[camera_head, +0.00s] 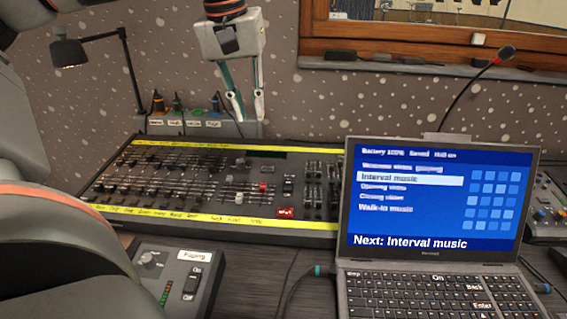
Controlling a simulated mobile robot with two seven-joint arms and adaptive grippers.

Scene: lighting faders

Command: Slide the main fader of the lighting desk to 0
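The lighting desk (160,202) is a long dark console with yellow label strips along its far and near edges. Rows of dark fader caps fill its left and middle. A fader with a red cap (263,187) stands right of the middle, with pale-capped faders just left of it; the strip writing is too blurred to confirm which is the main fader. My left gripper (250,117) points down above the desk's far side, higher than the faders and apart from them. Its two fingers are apart with nothing between them. My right gripper is not in view.
A laptop (435,254) stands right of the desk, covering its right end. A small switch box (178,278) lies in front. A connector box (200,129) with plugs stands behind. A desk lamp (68,53) and gooseneck microphone (505,54) rise at the back. My arm fills the left foreground.

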